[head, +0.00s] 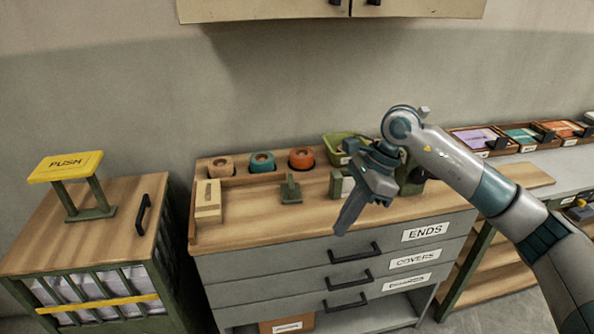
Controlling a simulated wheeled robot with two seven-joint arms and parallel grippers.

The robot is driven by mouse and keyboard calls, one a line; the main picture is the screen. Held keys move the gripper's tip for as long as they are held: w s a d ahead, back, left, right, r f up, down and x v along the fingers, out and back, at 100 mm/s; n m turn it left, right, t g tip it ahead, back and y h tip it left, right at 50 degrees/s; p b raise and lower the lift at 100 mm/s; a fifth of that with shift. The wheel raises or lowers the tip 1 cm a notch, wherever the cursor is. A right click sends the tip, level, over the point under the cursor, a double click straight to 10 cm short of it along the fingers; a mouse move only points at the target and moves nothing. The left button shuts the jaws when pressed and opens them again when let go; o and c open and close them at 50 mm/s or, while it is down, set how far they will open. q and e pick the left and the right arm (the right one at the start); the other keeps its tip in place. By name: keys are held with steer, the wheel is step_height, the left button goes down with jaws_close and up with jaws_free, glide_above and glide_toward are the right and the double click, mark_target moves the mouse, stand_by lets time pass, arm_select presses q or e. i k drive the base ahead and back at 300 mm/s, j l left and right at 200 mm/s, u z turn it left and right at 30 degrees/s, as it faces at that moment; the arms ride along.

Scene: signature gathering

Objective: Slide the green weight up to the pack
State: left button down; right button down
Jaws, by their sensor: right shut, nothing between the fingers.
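The green weight (290,188), a small block with an upright handle, stands on the wooden top of the drawer cabinet, near its middle. A pale item with green edges (337,186) stands to its right, partly hidden by my right gripper; it may be the pack, but I cannot tell for sure. A beige block (207,205) stands at the left end of the top. My right gripper (345,222) is shut and empty, pointing down near the cabinet's front edge, to the right of the weight and apart from it. My left gripper is not in view.
Several round spools sit in a rack along the back, including a teal one (262,162) and an orange one (301,158). A green bin (342,146) is behind my gripper. A cart (134,250) with a yellow PUSH handle stands left. Bare wood lies between beige block and weight.

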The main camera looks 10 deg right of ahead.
mark_target(291, 192)
steer(key=i, duration=0.9)
